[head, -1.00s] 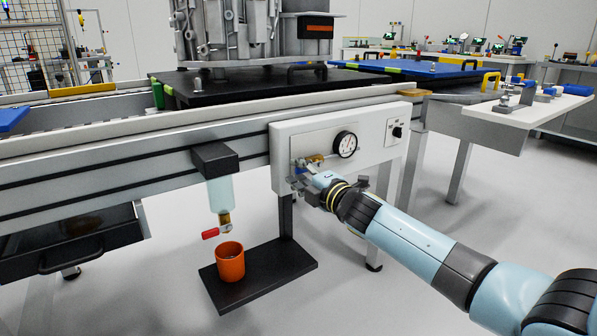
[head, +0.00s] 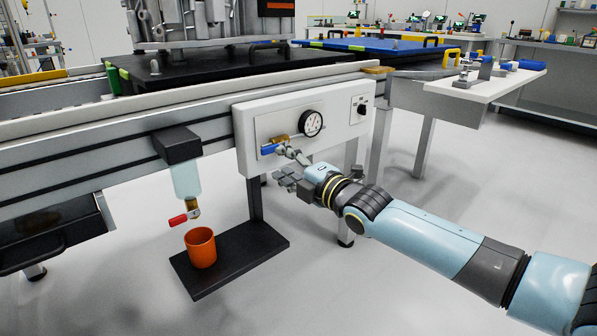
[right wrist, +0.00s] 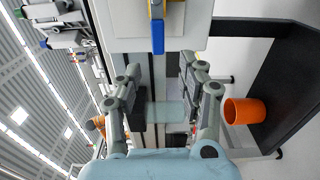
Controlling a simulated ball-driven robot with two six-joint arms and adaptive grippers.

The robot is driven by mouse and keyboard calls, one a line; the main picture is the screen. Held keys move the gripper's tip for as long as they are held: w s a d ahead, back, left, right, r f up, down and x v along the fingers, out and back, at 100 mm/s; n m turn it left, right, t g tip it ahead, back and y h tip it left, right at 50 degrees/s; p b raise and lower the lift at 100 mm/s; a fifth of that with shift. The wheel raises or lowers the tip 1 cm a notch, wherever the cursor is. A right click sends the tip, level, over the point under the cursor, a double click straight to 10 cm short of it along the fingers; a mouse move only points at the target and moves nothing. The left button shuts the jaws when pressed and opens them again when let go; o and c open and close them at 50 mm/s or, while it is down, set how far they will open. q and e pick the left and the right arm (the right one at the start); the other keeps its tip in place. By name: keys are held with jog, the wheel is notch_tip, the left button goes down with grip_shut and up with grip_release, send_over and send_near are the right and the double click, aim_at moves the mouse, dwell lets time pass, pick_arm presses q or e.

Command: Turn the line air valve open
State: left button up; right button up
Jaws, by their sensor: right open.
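The line air valve is a brass body (head: 281,140) with a blue lever (head: 268,150), on a white panel below the bench rail. In the right wrist view the blue lever (right wrist: 158,38) is at the top middle, ahead of the fingers. My right gripper (head: 282,164) is open and empty, just below and to the right of the lever, apart from it. Its spread fingers also show in the right wrist view (right wrist: 160,84). My left gripper is not in view.
A round gauge (head: 311,123) and a black knob (head: 362,108) are on the panel (head: 335,138) to the right of the valve. Below left are a clear bowl (head: 186,180) with a red lever (head: 178,219) and an orange cup (head: 201,248) on a black shelf (head: 240,262).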

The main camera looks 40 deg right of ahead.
jog(key=shift+s+d, duration=0.1)
jog(key=shift+s, duration=1.95)
jog(key=shift+f, duration=0.1)
